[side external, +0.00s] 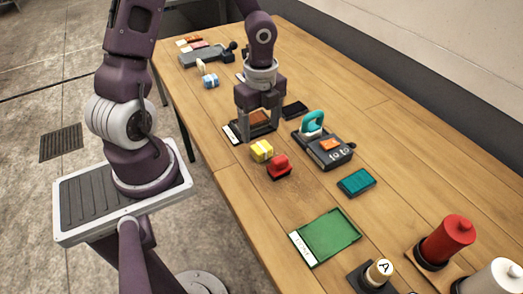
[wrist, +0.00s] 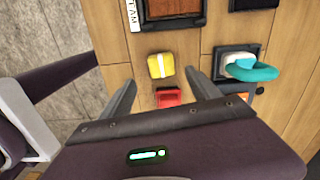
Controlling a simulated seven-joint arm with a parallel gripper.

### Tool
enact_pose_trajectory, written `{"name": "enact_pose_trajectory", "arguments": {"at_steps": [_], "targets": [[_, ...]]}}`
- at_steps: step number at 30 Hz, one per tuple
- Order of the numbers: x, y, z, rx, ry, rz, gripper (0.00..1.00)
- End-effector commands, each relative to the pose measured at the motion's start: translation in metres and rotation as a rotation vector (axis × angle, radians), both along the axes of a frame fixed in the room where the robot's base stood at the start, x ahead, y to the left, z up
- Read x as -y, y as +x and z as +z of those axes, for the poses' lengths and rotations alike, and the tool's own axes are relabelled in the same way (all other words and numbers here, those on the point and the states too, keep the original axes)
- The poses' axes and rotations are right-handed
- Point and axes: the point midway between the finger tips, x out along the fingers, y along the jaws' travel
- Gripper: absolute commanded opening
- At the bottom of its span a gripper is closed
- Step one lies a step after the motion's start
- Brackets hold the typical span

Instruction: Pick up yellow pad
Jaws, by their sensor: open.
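The yellow pad (side external: 262,151) is a small yellow block with a pale band, lying on the wooden table. It also shows in the wrist view (wrist: 161,66), just beyond and between my fingertips. My gripper (side external: 258,125) is open and empty, pointing down above the table near a dark-framed tray with a brown surface. In the wrist view the two fingers of my gripper (wrist: 162,84) are spread apart, with the pad not between them in contact. Nothing hides the pad in either view.
A red stamp-like block (side external: 279,167) sits close beside the pad. A teal pad (side external: 356,181), green tray (side external: 325,238) and red spool (side external: 449,240) stand toward the front. Bare table lies between them.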

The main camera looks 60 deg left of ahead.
Motion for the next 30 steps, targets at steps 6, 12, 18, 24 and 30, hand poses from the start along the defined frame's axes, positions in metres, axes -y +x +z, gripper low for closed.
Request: {"name": "enact_pose_trajectory", "arguments": {"at_steps": [6, 12, 18, 24, 30], "targets": [[0.002, 0.001, -0.028, -0.013, -0.03, -0.058, 0.71], [-0.002, 0.004, -0.065, -0.014, -0.028, -0.057, 0.71], [-0.003, 0.004, -0.081, -0.01, -0.027, -0.053, 0.71], [-0.003, 0.004, -0.081, -0.01, -0.027, -0.052, 0.61], [-0.003, 0.004, -0.081, -0.01, -0.027, -0.051, 0.22]]}}
